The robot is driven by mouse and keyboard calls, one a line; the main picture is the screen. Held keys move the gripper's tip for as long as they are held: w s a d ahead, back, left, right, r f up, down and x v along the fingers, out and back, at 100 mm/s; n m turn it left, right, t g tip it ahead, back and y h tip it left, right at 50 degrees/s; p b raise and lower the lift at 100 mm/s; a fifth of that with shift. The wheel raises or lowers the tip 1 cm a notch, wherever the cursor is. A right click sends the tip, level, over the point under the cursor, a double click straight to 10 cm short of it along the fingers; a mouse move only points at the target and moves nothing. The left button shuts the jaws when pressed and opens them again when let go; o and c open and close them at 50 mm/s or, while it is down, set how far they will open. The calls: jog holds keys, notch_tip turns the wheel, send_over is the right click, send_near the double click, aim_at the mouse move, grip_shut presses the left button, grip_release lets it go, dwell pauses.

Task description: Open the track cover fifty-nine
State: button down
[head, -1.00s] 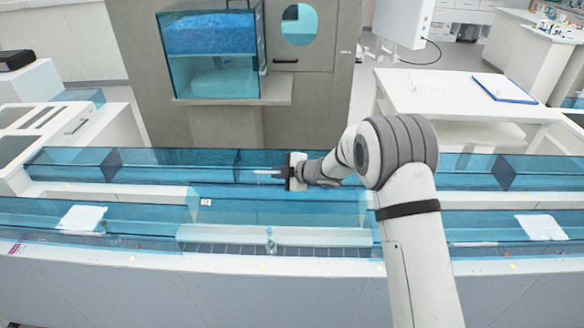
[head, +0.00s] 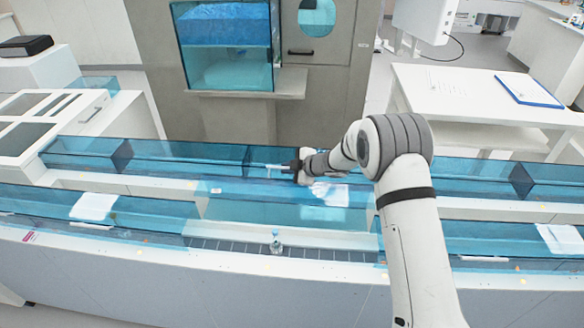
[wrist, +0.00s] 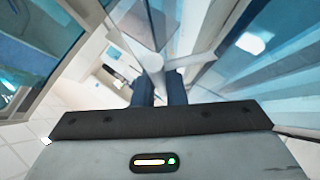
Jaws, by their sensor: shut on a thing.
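The track is covered by see-through blue covers. The middle cover (head: 290,212) has a small white tag (head: 216,190) near its left end and a white patch toward its right; I cannot read a number on it. My gripper (head: 280,168) is at the upper edge of this cover. In the wrist view, the two dark fingers of my gripper (wrist: 159,84) are shut on a pale rod-like handle (wrist: 150,60). Its link to the cover is partly hidden by the fingers. The middle cover looks tilted, with its front edge over the open channel.
Neighbouring blue covers lie to the left (head: 150,215) and right (head: 490,238), with white sheets on them. A small clear bottle (head: 276,243) stands at the front of the channel. A grey cabinet (head: 330,100) and a white table (head: 450,90) stand behind.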

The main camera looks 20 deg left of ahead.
jog(key=c, duration=1.6)
grip_release()
jog(key=shift+s+a+r, duration=0.1)
jog(key=shift+s+a, duration=0.1)
jog(key=shift+a, duration=0.2)
jog(key=shift+c, duration=0.2)
jog(key=shift+o, duration=0.7)
jog(key=shift+w+d, duration=0.1)
jog(key=shift+d, duration=0.15)
jog(key=b+v, duration=0.1)
jog(key=v, duration=0.6)
jog(key=shift+d+r+b, duration=0.2)
jog(key=shift+d+b, duration=0.1)
